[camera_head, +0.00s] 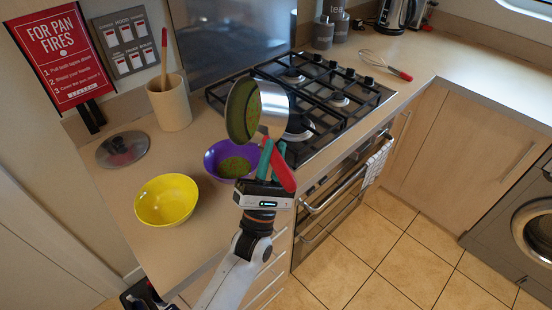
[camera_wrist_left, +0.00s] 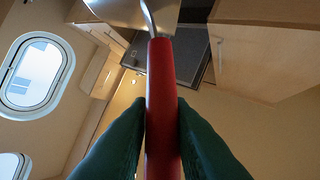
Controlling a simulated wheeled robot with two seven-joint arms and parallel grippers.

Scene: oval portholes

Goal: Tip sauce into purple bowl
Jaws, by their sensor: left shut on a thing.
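A steel saucepan (camera_head: 272,104) with a red handle (camera_head: 284,172) is held in the air, tipped on its side with its open mouth facing left. Green sauce (camera_head: 240,110) shows inside it. The purple bowl (camera_head: 212,150) stands on the counter just below, with green sauce (camera_head: 235,167) in its bottom; its right side is hidden by my gripper. My left gripper (camera_head: 271,158) is shut on the red handle, which also runs between its fingers in the left wrist view (camera_wrist_left: 162,110). My right gripper is not in view.
A yellow bowl (camera_head: 167,200) stands left of the purple bowl. Behind them are a glass lid (camera_head: 122,150) and a utensil pot (camera_head: 169,104). A gas hob (camera_head: 338,98) lies to the right. A whisk (camera_head: 385,64) lies farther back.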

